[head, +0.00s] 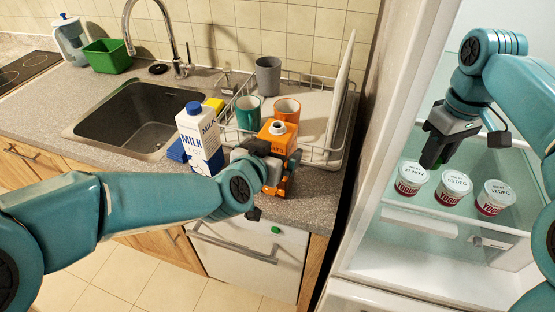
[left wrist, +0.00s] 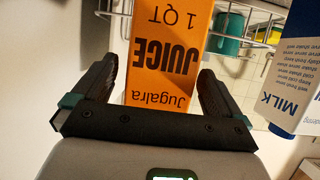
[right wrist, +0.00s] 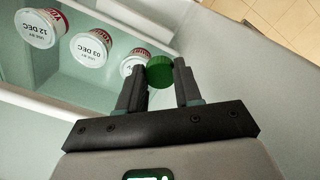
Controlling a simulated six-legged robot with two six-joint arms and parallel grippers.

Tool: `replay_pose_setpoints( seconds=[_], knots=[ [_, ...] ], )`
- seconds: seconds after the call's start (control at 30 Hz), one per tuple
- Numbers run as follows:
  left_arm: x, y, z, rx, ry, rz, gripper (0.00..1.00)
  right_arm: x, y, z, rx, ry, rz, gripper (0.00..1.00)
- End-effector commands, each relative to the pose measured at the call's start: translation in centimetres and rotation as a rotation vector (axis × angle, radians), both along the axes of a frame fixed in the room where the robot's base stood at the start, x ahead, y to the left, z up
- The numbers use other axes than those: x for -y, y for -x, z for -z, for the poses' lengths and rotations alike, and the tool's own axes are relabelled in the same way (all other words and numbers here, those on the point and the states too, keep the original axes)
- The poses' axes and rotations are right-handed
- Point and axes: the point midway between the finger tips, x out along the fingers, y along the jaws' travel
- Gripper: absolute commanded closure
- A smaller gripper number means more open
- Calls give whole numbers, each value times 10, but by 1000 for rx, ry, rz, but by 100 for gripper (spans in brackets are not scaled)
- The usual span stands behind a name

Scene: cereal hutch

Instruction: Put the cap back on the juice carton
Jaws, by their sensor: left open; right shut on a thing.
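The orange juice carton (head: 281,143) stands upright on the counter's front edge by the dish rack, with a bare white spout (head: 278,127) on top. My left gripper (head: 275,178) is at the carton; in the left wrist view its open fingers stand on either side of the carton (left wrist: 162,55), with a gap visible at the right finger. My right gripper (head: 432,155) hangs in the open fridge above the yogurt tubs. In the right wrist view it is shut on a round green cap (right wrist: 160,72) at its fingertips. The cap is hidden in the head view.
A milk carton (head: 199,140) with a blue cap stands just left of the juice carton. Behind is a dish rack (head: 338,150) with cups and a plate. Several yogurt tubs (head: 453,186) stand on the fridge shelf below my right gripper. The fridge wall (head: 385,150) separates fridge and counter.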

Motion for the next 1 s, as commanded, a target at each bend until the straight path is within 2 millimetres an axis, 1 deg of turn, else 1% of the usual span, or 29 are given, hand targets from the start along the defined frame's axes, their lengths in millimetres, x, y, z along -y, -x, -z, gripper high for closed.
replay_pose_setpoints(
  seconds=[0.03,0.1,0.2,0.57,0.6,0.67,0.7,0.77,0.8,0.87,0.9,1.0],
  knots=[
    [3,-8,2,-3,-1,-1,0,0,0,-3,0,0,0,94],
    [6,-16,6,-2,0,0,0,0,0,-2,0,0,0,94],
    [9,-24,10,-2,1,1,0,0,0,-2,0,0,0,94],
    [10,-25,10,-1,2,1,0,0,0,-2,0,0,0,94],
    [10,-25,10,-1,2,1,6,0,0,-2,0,0,0,94],
    [10,-25,10,-1,2,1,26,0,0,-2,0,0,0,94],
    [10,-25,10,-1,2,1,39,0,0,-2,0,0,0,94],
    [10,-25,10,-1,2,1,59,0,0,-2,0,0,0,94],
    [10,-25,10,-1,2,1,72,0,0,-2,0,0,0,94],
    [10,-25,10,-1,2,1,91,0,0,-2,0,0,0,94],
    [10,-26,6,7,4,0,99,0,0,-3,0,0,0,94],
    [10,-26,6,7,4,0,99,0,0,-3,0,0,0,94]
  ],
)
